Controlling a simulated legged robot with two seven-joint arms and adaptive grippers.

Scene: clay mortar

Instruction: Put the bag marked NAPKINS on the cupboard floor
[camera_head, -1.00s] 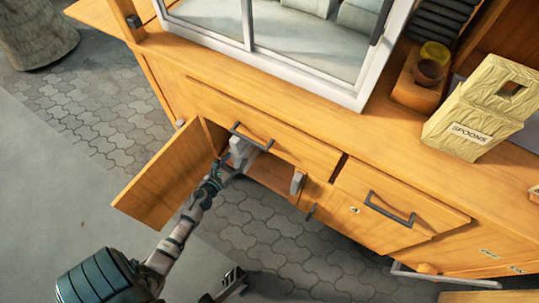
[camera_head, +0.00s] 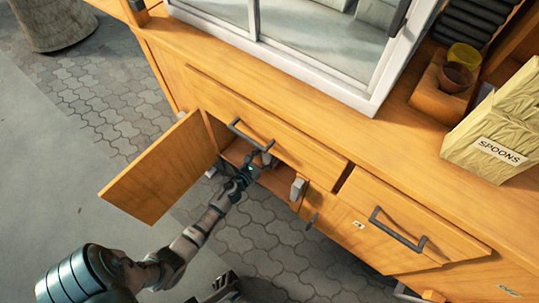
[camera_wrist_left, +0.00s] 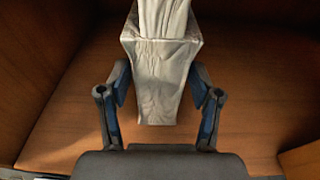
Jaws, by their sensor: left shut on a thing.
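The open cupboard sits under the counter, and its brown floor (camera_head: 277,184) shows through the doorway; the floor also fills much of the left wrist view (camera_wrist_left: 75,105). My left gripper (camera_head: 252,168) reaches into the doorway below the drawer handle. In the left wrist view its fingers (camera_wrist_left: 161,85) are shut on the sides of a pale grey, wrinkled bag (camera_wrist_left: 160,105), inside the cupboard. No lettering shows on the bag. I cannot tell whether its base touches the floor. In the head view the bag is mostly hidden by the gripper and drawer front. My right gripper is not seen.
The cupboard door (camera_head: 155,178) stands open on the left. A drawer with a dark handle (camera_head: 250,137) overhangs the opening. A grey block (camera_head: 298,188) is at its right edge. A bag marked SPOONS (camera_head: 500,135) stands on the counter at right.

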